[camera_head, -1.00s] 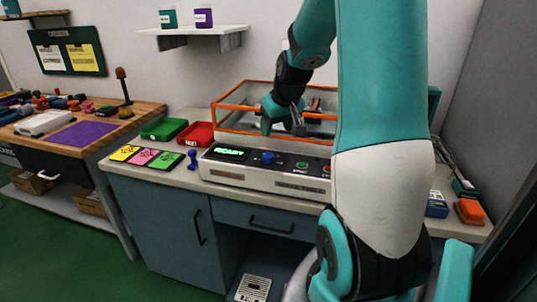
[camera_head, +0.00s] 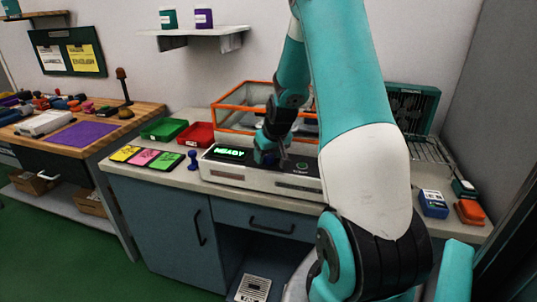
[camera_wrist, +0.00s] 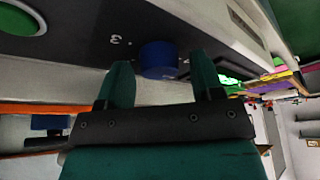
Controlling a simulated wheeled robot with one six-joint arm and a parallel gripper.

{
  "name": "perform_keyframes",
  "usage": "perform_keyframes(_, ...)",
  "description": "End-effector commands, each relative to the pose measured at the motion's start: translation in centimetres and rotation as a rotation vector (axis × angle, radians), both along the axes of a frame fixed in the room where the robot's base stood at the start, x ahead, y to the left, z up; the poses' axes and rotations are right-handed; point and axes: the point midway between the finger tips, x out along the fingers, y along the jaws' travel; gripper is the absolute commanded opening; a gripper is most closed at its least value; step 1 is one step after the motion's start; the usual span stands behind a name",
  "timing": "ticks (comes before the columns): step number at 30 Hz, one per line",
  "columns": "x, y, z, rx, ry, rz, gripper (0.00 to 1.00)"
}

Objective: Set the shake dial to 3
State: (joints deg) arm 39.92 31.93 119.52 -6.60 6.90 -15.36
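The shake dial (camera_wrist: 158,58) is a blue round knob on the dark top panel of the white shaker console (camera_head: 245,178). In the wrist view a white "3" (camera_wrist: 116,40) is printed on the panel to the left of the dial. My gripper (camera_wrist: 163,75) is open, with one finger on each side of the dial in the picture and a gap to each. I cannot tell whether the fingertips reach down around it. In the head view my gripper (camera_head: 267,158) is over the dial's place and mostly hides it. The dial's pointer is not clear.
The green display (camera_head: 229,153) reads READY. A round green button (camera_head: 302,166) sits right of the dial. An orange-rimmed clear box (camera_head: 232,107) stands behind the console. Red (camera_head: 197,134) and green trays (camera_head: 163,129) and coloured cards (camera_head: 145,157) lie to the left.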

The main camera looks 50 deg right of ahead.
Motion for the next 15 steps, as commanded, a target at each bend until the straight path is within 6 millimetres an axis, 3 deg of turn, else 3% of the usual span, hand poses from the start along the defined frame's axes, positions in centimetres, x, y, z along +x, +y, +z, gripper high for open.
perform_keyframes(1, 0.0, 0.0, 0.01, 0.0, 0.0, 0.0, 0.49)
perform_keyframes(5, -0.02, 0.0, 0.01, 0.0, 0.0, 0.0, 0.19)
perform_keyframes(6, -0.02, 0.0, 0.02, 0.0, 0.0, 0.0, 0.15)
perform_keyframes(15, -0.02, 0.04, 0.04, 0.0, 0.001, -0.031, 0.15)
